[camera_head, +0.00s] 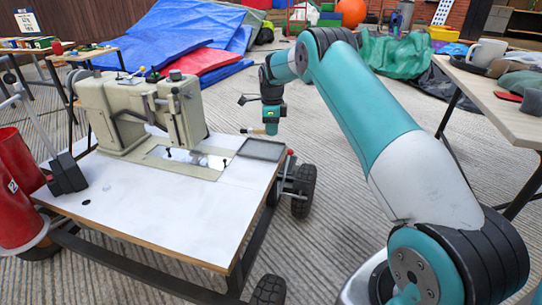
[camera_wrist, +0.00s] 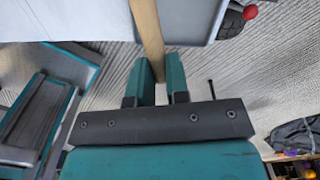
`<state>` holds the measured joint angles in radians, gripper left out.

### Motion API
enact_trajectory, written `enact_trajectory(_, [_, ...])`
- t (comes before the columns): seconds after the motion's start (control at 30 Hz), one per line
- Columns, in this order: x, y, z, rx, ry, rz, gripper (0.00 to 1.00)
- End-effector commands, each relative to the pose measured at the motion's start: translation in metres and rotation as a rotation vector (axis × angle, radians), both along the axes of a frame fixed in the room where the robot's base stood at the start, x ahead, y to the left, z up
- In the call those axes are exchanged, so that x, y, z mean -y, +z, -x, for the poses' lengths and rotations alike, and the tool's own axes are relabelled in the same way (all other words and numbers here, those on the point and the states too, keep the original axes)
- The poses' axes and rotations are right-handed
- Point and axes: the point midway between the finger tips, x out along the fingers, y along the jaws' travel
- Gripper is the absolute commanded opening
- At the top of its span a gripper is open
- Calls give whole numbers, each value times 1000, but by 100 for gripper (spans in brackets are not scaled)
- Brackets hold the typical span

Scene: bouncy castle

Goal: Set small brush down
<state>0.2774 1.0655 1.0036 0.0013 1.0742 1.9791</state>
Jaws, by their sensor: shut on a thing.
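The small brush (camera_wrist: 150,32) shows in the wrist view as a pale wooden handle between the teal fingers of my gripper (camera_wrist: 160,62). Its bristles cannot be made out. In the head view, my gripper (camera_head: 271,127) points down and is shut on the brush. A short pale piece of the handle (camera_head: 253,131) sticks out to its left. The gripper is by the far right corner of the white sewing machine table (camera_head: 150,222). It appears above and just beyond a shallow grey tray (camera_head: 262,149) set at that corner.
A beige sewing machine (camera_head: 140,108) stands at the back of the white table, left of the gripper. The table's front part is bare. A red-knobbed lever (camera_head: 290,153) and a black wheel (camera_head: 304,185) are at its right edge. A cluttered wooden table (camera_head: 500,105) stands at right.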

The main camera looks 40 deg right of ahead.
Motion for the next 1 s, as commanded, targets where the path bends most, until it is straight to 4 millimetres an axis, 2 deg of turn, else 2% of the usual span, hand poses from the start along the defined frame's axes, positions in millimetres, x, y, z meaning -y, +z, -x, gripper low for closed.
enact_trajectory(0.03, [0,-13,0,0,1,0,0])
enact_trajectory(0.27, [0,-30,0,1,1,1,0])
enact_trajectory(0.6, [0,-82,0,1,2,0,0])
enact_trajectory(0.97, [0,-84,0,1,2,1,0])
enact_trajectory(1.0, [0,-85,0,1,2,1,20])
